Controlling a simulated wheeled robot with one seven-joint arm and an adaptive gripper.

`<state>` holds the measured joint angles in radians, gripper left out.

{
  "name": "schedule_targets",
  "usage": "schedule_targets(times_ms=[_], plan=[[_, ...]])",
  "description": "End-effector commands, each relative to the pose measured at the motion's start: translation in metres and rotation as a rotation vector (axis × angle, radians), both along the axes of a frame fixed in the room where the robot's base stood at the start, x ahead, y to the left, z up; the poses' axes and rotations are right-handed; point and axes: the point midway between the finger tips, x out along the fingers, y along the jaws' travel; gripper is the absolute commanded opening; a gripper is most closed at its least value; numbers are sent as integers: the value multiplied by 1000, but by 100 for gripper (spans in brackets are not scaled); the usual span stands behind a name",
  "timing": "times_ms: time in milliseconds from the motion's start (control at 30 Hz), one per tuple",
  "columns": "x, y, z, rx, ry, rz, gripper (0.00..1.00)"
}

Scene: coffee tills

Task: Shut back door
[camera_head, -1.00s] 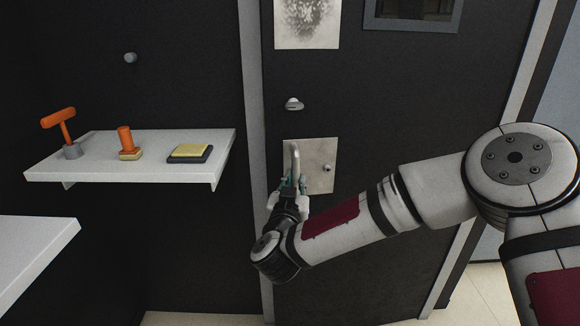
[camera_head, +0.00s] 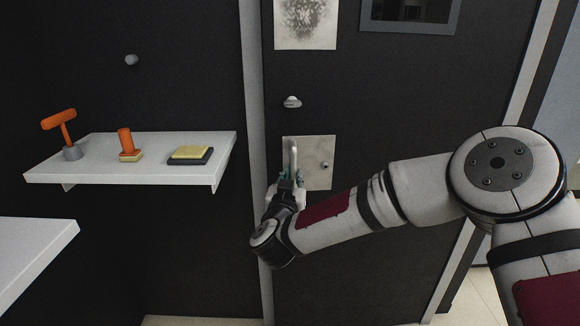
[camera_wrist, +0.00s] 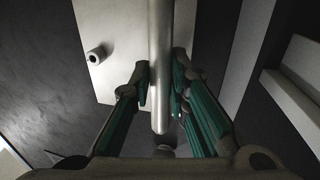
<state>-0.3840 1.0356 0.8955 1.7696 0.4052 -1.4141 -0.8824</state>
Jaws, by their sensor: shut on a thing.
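The dark door (camera_head: 400,120) fills the middle and right of the head view. Its left edge lies along the grey frame post (camera_head: 255,120), and I cannot tell whether it is fully flush. A metal plate (camera_head: 318,165) on the door carries an upright bar handle (camera_head: 293,154). My gripper (camera_head: 287,180) is at the handle's lower part. In the wrist view, the green-padded fingers of my gripper (camera_wrist: 161,85) stand on either side of the handle (camera_wrist: 160,40) and are shut on it. The fingers hide part of the bar.
A white wall shelf (camera_head: 95,175) left of the door holds an orange-handled tamper (camera_head: 60,125), an orange stamp-like tool (camera_head: 126,145) and a yellow-and-dark pad (camera_head: 190,154). A white counter (camera_head: 35,250) juts in at lower left. A round knob (camera_head: 292,102) sits above the plate.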

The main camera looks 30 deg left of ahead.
Motion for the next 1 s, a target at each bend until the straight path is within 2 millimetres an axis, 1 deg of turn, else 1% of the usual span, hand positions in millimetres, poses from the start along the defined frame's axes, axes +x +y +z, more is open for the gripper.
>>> schedule_targets(times_ms=[33, 1000], plan=[[4, 0, 4, 5, -9, -7, 0], [40, 26, 6, 6, -12, -11, 0]])
